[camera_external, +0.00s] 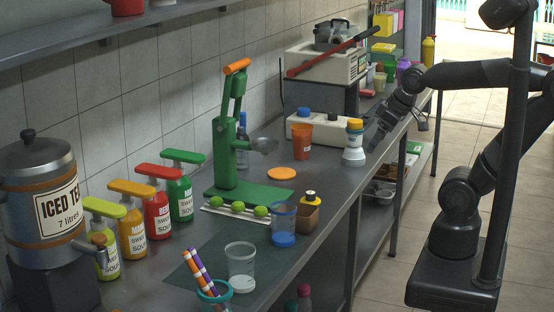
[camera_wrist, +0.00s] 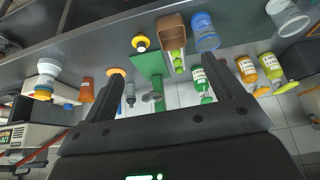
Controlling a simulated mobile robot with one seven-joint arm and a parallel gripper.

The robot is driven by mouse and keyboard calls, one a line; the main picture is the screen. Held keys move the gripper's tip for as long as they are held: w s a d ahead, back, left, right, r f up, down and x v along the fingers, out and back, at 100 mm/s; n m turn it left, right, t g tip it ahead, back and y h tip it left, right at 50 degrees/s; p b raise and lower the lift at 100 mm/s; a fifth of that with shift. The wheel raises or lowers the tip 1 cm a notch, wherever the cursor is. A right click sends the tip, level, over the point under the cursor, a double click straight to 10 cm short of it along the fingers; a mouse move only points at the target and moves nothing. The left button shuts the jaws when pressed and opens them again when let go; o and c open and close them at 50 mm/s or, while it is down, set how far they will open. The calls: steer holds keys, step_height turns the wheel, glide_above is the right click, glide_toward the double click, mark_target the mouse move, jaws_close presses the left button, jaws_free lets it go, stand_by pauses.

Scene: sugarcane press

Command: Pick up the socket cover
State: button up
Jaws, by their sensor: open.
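No thing in view is plainly a socket cover, and I cannot tell which object it is. A flat orange disc (camera_external: 282,174) lies on the counter right of the green press. A low white box (camera_external: 326,133) with a blue cap and a dark cap stands by the wall, partly behind an orange cup (camera_external: 302,141). My gripper (camera_external: 374,138) is over the counter's right edge, beside a white container with a yellow-and-blue top (camera_external: 354,143). In the wrist view, my gripper (camera_wrist: 165,66) is open with nothing held, and the orange disc (camera_wrist: 117,71) shows near its left finger.
The green press (camera_external: 238,187) stands mid-counter, with limes (camera_external: 238,206) in front. Several sauce bottles (camera_external: 158,214) and an iced tea dispenser (camera_external: 42,205) line the left. Clear cups (camera_external: 241,268) stand at the front. A white machine (camera_external: 325,62) stands behind. The aisle floor (camera_external: 400,215) is open.

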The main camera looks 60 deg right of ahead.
steer(key=w+d+f+g, duration=0.1)
steer(key=w+d+f, duration=0.15)
steer(key=w, duration=0.25)
steer(key=w+d+f, duration=0.1)
steer(key=w+f, duration=0.2)
steer(key=w, duration=0.2)
glide_toward(312, 192)
steer(key=shift+m, duration=0.3)
steer(key=shift+x, duration=2.75)
steer(key=x, duration=0.3)
steer(key=shift+a+f, duration=0.2)
steer(key=shift+f, duration=0.15)
steer(key=shift+x, duration=0.8)
steer(key=shift+w, duration=0.1)
steer(key=shift+c, duration=0.5)
steer(key=c, duration=1)
steer(key=shift+r, duration=0.1)
